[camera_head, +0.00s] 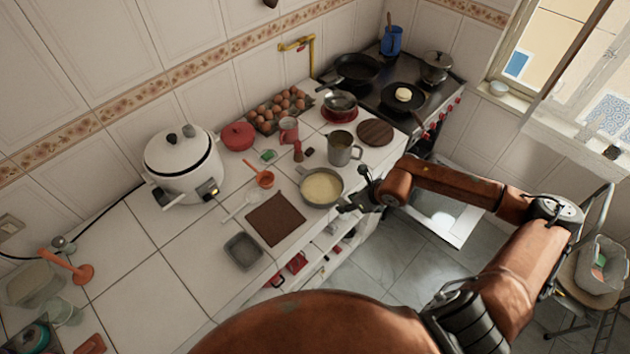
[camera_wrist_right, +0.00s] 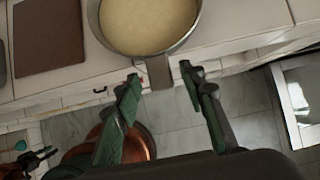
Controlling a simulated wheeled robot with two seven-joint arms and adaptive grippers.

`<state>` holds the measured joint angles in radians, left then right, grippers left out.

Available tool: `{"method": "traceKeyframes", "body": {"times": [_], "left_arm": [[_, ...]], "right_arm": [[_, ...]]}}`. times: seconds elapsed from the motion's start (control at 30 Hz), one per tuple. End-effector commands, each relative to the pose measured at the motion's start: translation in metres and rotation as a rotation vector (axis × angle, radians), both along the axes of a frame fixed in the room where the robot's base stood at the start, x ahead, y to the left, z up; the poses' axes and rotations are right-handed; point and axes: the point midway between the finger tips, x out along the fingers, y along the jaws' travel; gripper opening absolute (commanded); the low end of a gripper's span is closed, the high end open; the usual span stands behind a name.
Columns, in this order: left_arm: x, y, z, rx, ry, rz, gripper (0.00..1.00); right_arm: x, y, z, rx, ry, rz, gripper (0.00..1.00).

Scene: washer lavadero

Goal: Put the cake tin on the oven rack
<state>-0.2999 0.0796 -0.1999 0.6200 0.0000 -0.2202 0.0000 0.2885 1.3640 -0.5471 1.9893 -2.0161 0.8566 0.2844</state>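The cake tin (camera_head: 321,190) is a round grey pan full of pale yellow batter, near the counter's front edge. It also shows at the top of the right wrist view (camera_wrist_right: 150,48), its short flat handle pointing toward my gripper. My right gripper (camera_head: 357,192) is at the handle side of the tin. In the wrist view its two green-padded fingers (camera_wrist_right: 160,76) are open, one on each side of the handle, with gaps visible. The oven's open door (camera_head: 444,212) is below the stove; the rack cannot be made out clearly. A small dark part at the wrist view's lower left may be my left gripper (camera_wrist_right: 30,158).
A metal mug (camera_head: 342,149) stands behind the tin. A brown square board (camera_head: 275,219) lies left of it. The stove (camera_head: 385,92) holds pans and a pot. A chair with a basket (camera_head: 600,265) stands at the right. The floor before the oven is clear.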

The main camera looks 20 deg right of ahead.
Motion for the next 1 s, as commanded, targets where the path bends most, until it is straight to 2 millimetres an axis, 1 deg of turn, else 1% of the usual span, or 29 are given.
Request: {"method": "traceKeyframes", "body": {"times": [0.1, 0.6, 0.73, 1.0], "left_arm": [[0.001, 0.000, 0.008, 0.000, -0.002, 0.000, 0.26], [0.005, 0.000, 0.033, 0.000, -0.008, 0.000, 0.26], [0.005, 0.000, 0.036, 0.000, -0.009, 0.000, 0.26], [0.004, 0.002, 0.035, 0.002, -0.008, 0.000, 0.26]], "right_arm": [[-0.004, -0.002, 0.010, -0.001, -0.001, 0.000, 0.38], [-0.022, -0.010, 0.043, -0.001, 0.000, -0.001, 0.38], [-0.026, -0.011, 0.047, -0.001, 0.001, -0.001, 0.38], [-0.026, -0.011, 0.047, 0.000, 0.000, 0.000, 0.38]]}}
